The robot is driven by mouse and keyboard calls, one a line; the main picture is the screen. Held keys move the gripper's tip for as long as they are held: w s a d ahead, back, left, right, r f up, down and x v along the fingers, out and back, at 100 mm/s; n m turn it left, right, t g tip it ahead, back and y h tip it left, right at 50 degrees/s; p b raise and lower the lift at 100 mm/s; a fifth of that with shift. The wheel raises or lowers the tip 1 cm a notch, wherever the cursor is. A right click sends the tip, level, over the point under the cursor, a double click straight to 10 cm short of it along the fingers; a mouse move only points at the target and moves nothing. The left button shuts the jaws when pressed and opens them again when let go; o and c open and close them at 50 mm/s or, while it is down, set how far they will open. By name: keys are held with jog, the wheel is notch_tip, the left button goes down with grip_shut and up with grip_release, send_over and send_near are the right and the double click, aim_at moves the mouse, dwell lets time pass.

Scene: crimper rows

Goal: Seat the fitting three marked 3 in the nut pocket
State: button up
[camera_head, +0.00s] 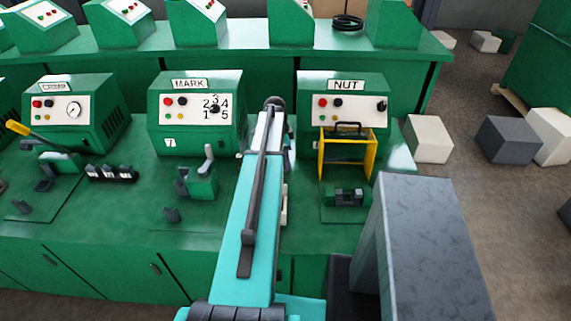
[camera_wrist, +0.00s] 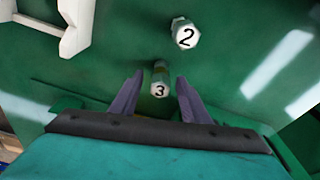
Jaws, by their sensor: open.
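The fitting marked 3 (camera_wrist: 160,86) stands on the green bench in the wrist view, with a pale marked end and a greenish body. My gripper (camera_wrist: 158,78) is open, one grey finger on each side of this fitting, with gaps showing. The fitting marked 2 (camera_wrist: 185,34) lies a little farther off, outside the fingers. In the head view my arm hides the gripper's fingers and both fittings. The NUT machine (camera_head: 345,98) stands right of my arm. A dark fixture (camera_head: 348,197), apparently holding the nut pocket, sits in front of it below a yellow guard frame (camera_head: 322,152).
The MARK machine (camera_head: 188,112) and its small lever press (camera_head: 201,182) stand left of my arm. A white stand (camera_wrist: 72,28) is at the wrist view's upper left. Grey and white blocks (camera_head: 505,140) lie on the floor right of the bench.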

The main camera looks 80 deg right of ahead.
grip_shut()
jog(key=shift+r, duration=0.2)
jog(key=shift+r+b, duration=1.1)
jog(key=shift+r, duration=0.4)
jog(key=s+a+r+b, duration=0.1)
jog(key=s+a+b, duration=0.3)
jog(key=s+a, duration=0.6)
jog(key=shift+s+a+r+b, duration=0.15)
jog(key=shift+a+r+b, duration=0.2)
jog(key=shift+a, duration=0.8)
